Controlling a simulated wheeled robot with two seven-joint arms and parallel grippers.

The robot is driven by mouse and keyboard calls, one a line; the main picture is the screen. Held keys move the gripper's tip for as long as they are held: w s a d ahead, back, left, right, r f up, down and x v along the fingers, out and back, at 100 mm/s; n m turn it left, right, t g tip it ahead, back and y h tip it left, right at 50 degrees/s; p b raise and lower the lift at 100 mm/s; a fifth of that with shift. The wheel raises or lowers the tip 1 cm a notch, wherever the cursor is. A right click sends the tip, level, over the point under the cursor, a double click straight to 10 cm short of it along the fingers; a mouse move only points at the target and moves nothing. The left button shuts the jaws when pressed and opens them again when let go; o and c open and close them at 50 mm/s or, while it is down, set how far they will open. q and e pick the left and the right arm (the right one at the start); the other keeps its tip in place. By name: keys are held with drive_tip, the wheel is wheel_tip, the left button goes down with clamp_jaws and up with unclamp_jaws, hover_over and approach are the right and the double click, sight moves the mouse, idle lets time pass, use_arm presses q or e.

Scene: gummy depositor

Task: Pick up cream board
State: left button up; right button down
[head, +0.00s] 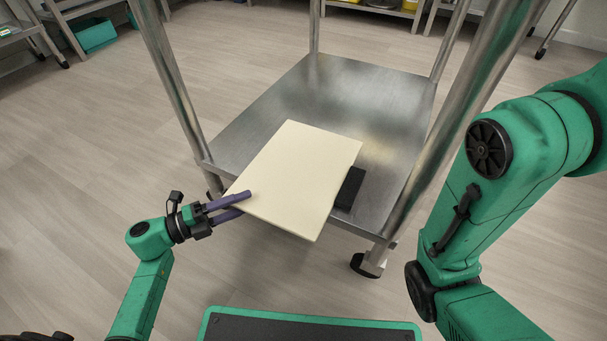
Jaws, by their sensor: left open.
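The cream board (295,180) is a flat rectangular panel on the lower steel shelf (330,90) of a metal table. Its near end sticks out past the shelf's front edge. My left gripper (246,202) is at the board's near left corner. Its fingers are open, one showing over the board's edge and the other just below it; I cannot tell whether they touch it. My right arm (500,190) shows at the right, but its gripper is out of view.
A black block (350,188) lies on the shelf, partly under the board's right side. Steel legs (175,85) stand at the shelf's corners. A teal bin (93,34) is at the back left. The floor (80,180) at left is clear.

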sight(256, 196)
use_arm(q)
drive_tip(key=b+x, duration=0.1)
drive_tip(key=x, duration=0.2)
drive_tip(key=shift+w+d+f, duration=0.1)
drive_tip(key=shift+w, duration=0.05)
drive_tip(key=shift+w+d+r, duration=0.15)
drive_tip(key=shift+d+r, duration=0.05)
drive_tip(key=shift+d, duration=0.05)
clamp_jaws()
idle(0.8)
